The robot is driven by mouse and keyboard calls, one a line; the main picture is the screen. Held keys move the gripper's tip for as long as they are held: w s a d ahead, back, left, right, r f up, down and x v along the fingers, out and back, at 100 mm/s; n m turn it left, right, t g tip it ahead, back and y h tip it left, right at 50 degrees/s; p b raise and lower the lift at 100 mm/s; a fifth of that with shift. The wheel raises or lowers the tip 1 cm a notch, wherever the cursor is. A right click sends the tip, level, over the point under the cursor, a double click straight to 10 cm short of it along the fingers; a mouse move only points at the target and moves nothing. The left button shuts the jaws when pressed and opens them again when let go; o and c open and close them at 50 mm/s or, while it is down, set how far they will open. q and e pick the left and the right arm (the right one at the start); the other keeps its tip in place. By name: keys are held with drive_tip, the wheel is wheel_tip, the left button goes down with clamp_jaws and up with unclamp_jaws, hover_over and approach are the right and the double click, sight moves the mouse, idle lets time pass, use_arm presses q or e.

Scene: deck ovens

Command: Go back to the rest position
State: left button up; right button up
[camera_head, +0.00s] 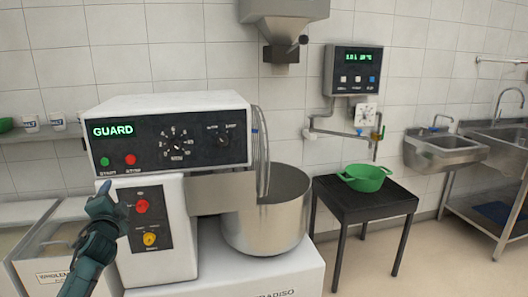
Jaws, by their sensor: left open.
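My left gripper (103,192) is at the lower left, in front of the white mixer (160,245). It is open and no object shows in it. It lies just left of the red knob (142,206) on the mixer's dark lower panel, and I cannot tell whether it touches the mixer. The mixer's display reads GUARD (113,131), with a green button (105,161) and a red button (130,159) below it. My right gripper is not in view.
A large metal bowl (268,225) stands at the mixer's right. A green colander (364,178) sits on a black table (365,206). Steel sinks (448,152) line the right wall. White bins (25,225) stand at the left. Floor between table and sinks is clear.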

use_arm(q)
drive_tip(key=s+d+f+n+g+h, duration=0.1)
drive_tip(key=s+d+f+n+h, duration=0.1)
drive_tip(key=s+d+f, duration=0.3)
drive_tip(key=s+d+f+n+g+h, duration=0.1)
drive_tip(key=s+d+f+n+h, duration=0.15)
drive_tip(key=f, duration=0.45)
drive_tip(key=s+d+f+n+g+h, duration=0.1)
drive_tip(key=s+d+f+n+h, duration=0.15)
drive_tip(key=d+f, duration=0.3)
drive_tip(key=s+d+f+g, duration=0.1)
drive_tip(key=s+d+f, duration=0.2)
drive_tip(key=s, duration=0.6)
drive_tip(key=s+d+f+g+h, duration=0.1)
drive_tip(key=s+d+f, duration=0.3)
drive_tip(key=s, duration=0.6)
drive_tip(key=s+d+f+g+h, duration=0.1)
drive_tip(key=s+d+f, duration=0.3)
drive_tip(key=s, duration=0.6)
drive_tip(key=shift+d+f+n+g, duration=0.3)
drive_tip(key=shift+d+g, duration=0.2)
drive_tip(key=shift+g, duration=0.1)
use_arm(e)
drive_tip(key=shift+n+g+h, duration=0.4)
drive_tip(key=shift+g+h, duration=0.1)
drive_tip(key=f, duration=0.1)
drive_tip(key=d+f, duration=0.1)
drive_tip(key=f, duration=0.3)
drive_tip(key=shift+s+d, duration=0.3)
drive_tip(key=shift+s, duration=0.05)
